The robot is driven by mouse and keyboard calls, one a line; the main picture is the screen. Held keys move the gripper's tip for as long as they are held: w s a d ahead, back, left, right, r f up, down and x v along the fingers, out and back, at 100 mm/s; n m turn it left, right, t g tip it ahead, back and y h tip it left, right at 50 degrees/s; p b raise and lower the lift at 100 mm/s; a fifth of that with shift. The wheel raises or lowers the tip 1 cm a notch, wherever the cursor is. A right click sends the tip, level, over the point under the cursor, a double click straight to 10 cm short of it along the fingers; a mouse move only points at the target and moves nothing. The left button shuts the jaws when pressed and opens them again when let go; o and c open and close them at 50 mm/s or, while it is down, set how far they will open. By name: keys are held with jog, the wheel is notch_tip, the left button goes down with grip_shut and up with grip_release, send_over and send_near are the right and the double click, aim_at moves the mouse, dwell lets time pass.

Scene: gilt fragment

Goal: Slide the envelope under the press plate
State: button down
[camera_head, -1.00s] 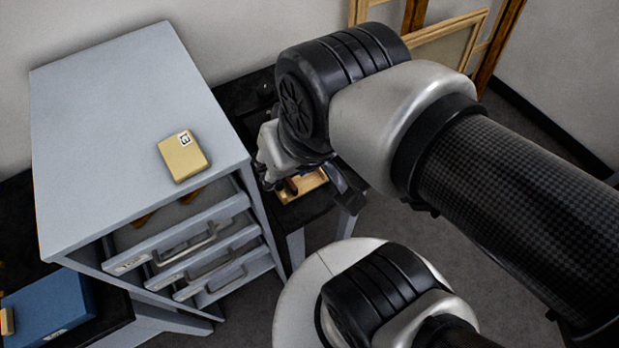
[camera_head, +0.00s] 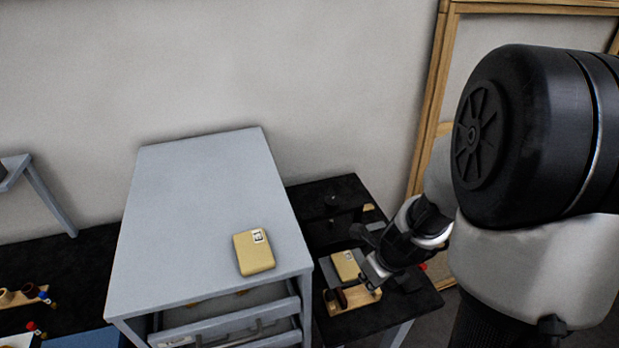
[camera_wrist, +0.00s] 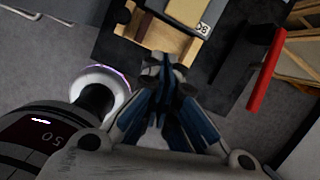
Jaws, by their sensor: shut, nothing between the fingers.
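A tan envelope-like packet (camera_head: 254,252) with a white label lies flat on the grey cabinet top. A second tan piece with a label (camera_head: 346,265) lies at a pale wooden base (camera_head: 362,297) on the black side table; the wrist view shows this labelled piece (camera_wrist: 215,12) and base (camera_wrist: 176,38) too. A grey flat part (camera_wrist: 186,10) beside it may be the press plate; I cannot tell for sure. My gripper (camera_head: 374,272) is over the table beside the wooden base. In the wrist view my gripper (camera_wrist: 160,66) is shut and empty, its tips near the base's edge.
The cabinet (camera_head: 208,190) stands left of the black table (camera_head: 325,190), with drawers in front. A red bar (camera_wrist: 266,68) is right of the gripper in the wrist view. Wooden frames (camera_head: 432,100) lean on the wall. Small items lie far left.

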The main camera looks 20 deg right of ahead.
aim_at(347, 269)
jog(key=f+m+b, duration=0.1)
jog(key=f+b, duration=0.1)
jog(key=f, duration=0.2)
jog(key=w+d+f+m+b, duration=0.1)
jog(key=f+b, duration=0.2)
jog(key=f, duration=0.1)
jog(key=f+b, duration=0.3)
jog(key=f, duration=0.1)
jog(key=shift+w+d+f+m, duration=0.25)
jog(key=shift+f+m, duration=0.05)
jog(key=shift+m, duration=0.1)
jog(key=w, duration=0.1)
jog(key=w+p, duration=0.1)
jog(key=w, duration=0.1)
jog(key=shift+w+a+r, duration=0.1)
jog(key=shift+w+r, duration=0.05)
jog(key=shift+r, duration=0.1)
jog(key=shift+w+p, duration=0.3)
jog(key=shift+w, duration=0.1)
